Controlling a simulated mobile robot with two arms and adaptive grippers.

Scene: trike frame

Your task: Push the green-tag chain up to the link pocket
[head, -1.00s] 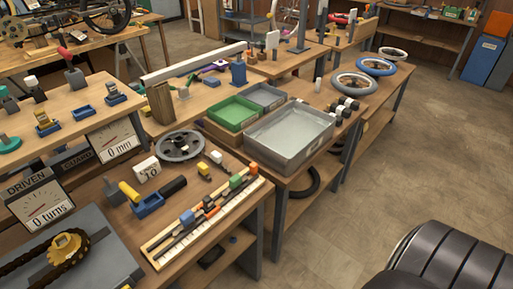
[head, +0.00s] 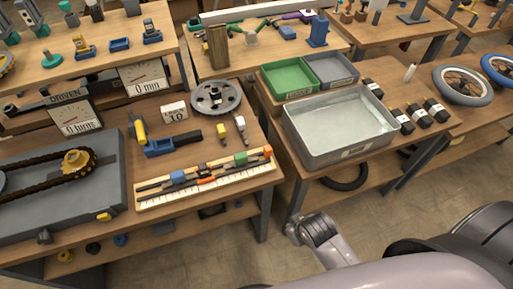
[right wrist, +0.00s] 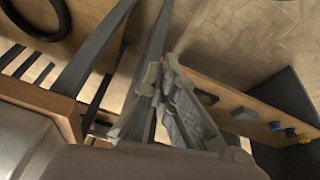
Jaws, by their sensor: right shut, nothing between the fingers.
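The green tag (head: 240,159) stands near the right end of a pale ruled board (head: 150,203) on the middle bench. Dark chain strips lie along this board, with a blue tag (head: 177,176) to the left and an orange tag (head: 207,180) in front. I cannot make out the link pocket. My right gripper (right wrist: 163,75) is shut and empty in the right wrist view, pointing at the bench legs and floor. In the head view my right arm reaches up from the bottom, in front of the benches and apart from the board. My left gripper is not in view.
A metal tray (head: 345,148) stands on the bench to the right, with a green bin (head: 287,80) behind it. Left of the board is a chain drive on a grey plate (head: 105,185). A blue tool (head: 165,146) and a toothed wheel (head: 216,97) lie behind it.

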